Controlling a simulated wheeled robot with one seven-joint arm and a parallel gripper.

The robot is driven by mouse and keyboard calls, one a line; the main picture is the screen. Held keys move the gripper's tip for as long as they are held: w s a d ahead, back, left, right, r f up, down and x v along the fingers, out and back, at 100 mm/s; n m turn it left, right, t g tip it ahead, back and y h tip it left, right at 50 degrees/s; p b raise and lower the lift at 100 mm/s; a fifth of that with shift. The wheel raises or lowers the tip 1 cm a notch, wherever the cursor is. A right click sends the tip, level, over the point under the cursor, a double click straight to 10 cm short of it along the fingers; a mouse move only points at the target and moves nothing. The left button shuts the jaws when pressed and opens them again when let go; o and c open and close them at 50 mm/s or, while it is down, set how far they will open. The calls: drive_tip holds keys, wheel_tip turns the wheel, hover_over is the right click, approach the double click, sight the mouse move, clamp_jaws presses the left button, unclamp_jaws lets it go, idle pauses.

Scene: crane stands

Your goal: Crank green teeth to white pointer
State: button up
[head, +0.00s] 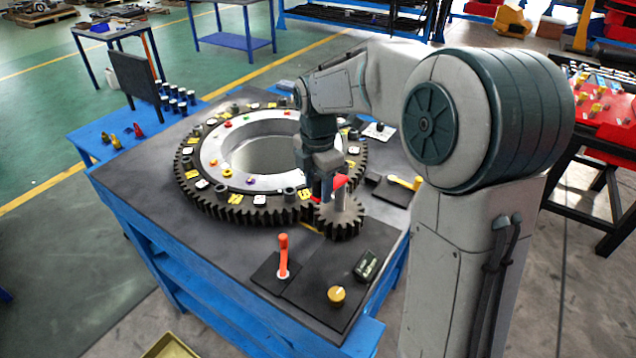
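A large dark toothed ring gear (237,212) lies flat on the grey top of a blue bench. It carries yellow patches, white tiles and small coloured pieces around a pale inner ring (210,150). A small dark gear (340,225) meshes with it at the front right, with an upright pale post on top and a red piece (340,182) beside it. My gripper (326,196) points down at this small gear, by the post. Its fingers are small and partly hidden, so I cannot tell whether they hold anything. I cannot make out green teeth or a white pointer for certain.
An orange lever (283,255) stands at the bench front, near a yellow knob (336,295) and a small dark display box (367,265). A yellow handle (406,182) is at the right. A dark upright panel (137,82) stands behind left. The bench's front left is clear.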

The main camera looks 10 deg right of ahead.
wheel_tip(320, 180, up, 14)
idle(0.6)
drive_tip(key=shift+f, duration=0.1)
idle(0.7)
